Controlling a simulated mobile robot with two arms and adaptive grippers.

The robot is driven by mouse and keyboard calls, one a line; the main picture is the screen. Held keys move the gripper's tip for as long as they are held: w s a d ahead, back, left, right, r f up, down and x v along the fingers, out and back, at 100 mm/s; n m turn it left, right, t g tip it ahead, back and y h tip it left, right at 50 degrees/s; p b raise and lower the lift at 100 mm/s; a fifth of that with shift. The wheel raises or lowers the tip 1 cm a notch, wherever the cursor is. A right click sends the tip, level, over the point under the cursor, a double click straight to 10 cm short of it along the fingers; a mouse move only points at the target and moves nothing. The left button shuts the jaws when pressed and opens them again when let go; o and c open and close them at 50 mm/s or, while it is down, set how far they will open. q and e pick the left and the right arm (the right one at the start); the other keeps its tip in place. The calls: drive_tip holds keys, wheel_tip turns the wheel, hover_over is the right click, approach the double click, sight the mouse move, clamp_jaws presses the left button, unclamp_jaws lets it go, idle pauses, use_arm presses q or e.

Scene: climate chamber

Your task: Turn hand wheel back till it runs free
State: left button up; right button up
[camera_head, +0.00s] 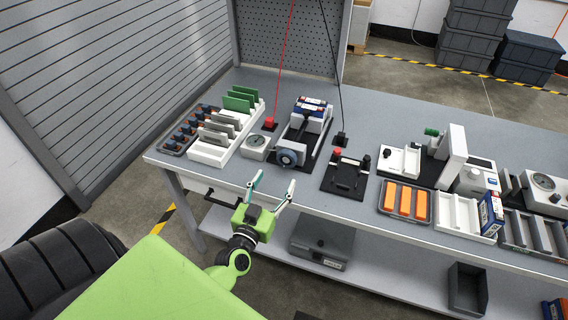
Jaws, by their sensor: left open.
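The hand wheel (287,158) is a small dark blue-grey disc at the front end of a clamping device (297,135) on the workbench. A blue, white and red block (313,106) sits in the top of that device. My left gripper (271,186) is open and empty, with two pale teal-tipped fingers spread apart. It is over the bench's front edge, just in front of the hand wheel and not touching it. My right gripper is not in view.
A white dial gauge (256,146) stands just left of the wheel. A black plate with knobs (345,173) lies to its right. A white rack with green boards (213,143) is further left.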

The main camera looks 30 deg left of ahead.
sight(286, 161)
use_arm(q)
drive_tip(key=x, duration=0.8)
drive_tip(key=shift+d+f, duration=0.1)
